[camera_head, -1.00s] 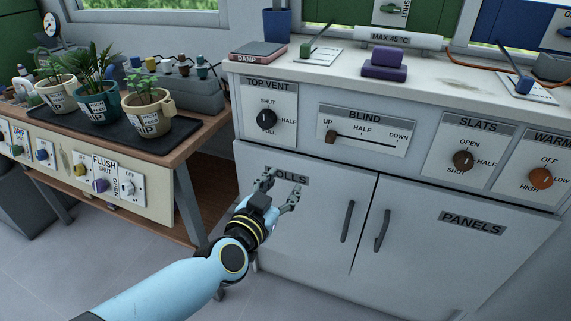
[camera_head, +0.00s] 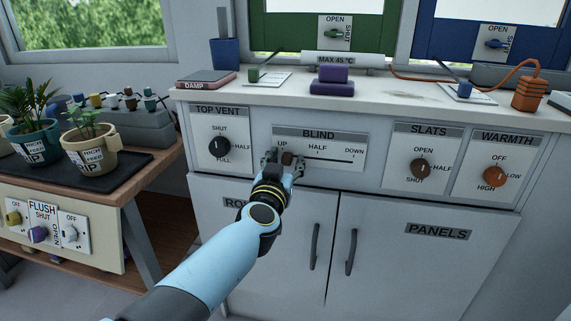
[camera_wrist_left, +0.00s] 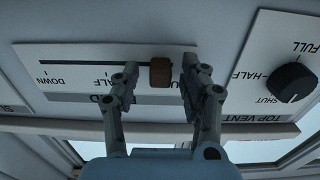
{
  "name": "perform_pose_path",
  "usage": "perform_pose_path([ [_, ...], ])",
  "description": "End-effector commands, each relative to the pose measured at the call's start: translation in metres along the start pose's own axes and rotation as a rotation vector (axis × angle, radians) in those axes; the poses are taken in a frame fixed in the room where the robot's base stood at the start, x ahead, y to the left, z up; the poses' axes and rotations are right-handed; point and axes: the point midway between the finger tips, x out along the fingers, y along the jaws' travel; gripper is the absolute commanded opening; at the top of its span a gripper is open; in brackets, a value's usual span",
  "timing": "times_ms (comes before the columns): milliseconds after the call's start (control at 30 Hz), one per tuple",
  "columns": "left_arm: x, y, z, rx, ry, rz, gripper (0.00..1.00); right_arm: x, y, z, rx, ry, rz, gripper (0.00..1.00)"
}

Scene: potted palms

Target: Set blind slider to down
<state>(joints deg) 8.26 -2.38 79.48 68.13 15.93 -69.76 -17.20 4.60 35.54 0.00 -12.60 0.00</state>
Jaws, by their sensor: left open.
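The blind slider's brown knob (camera_head: 288,159) sits at the UP end of its black slot on the white BLIND panel (camera_head: 335,160). The slot runs right past HALF to DOWN. My left gripper (camera_head: 280,160) is at the knob, with its fingers open on either side of it. In the left wrist view the knob (camera_wrist_left: 161,73) shows between the two fingertips of my left gripper (camera_wrist_left: 160,80), with a gap to the left finger; contact with the right finger is unclear. The wrist picture is upside down, so DOWN is at its left. My right gripper is not in view.
The TOP VENT dial (camera_head: 219,146) is left of the panel and the SLATS dial (camera_head: 420,168) is right. The counter (camera_head: 410,92) overhangs above, and cupboard doors with handles (camera_head: 315,247) are below. The panel's face right of the knob is clear.

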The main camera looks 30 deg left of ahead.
Motion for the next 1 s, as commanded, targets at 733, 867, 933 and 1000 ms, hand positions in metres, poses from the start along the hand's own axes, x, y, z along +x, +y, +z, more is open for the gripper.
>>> perform_pose_path([
  [733, 0.0001, -0.0001, -0.0002, 0.000, 0.000, 0.000, 0.00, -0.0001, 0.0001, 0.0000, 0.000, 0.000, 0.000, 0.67],
  [867, 0.0001, -0.0001, -0.0002, 0.000, 0.000, 0.000, 0.00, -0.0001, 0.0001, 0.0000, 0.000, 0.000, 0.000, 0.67],
  [933, 0.0001, 0.0000, -0.0004, 0.000, 0.000, 0.000, 0.00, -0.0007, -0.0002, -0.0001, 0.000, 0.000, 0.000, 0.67],
  [1000, 0.0001, 0.0001, -0.0010, 0.001, 0.000, 0.000, 0.00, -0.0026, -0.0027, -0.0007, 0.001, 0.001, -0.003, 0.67],
])
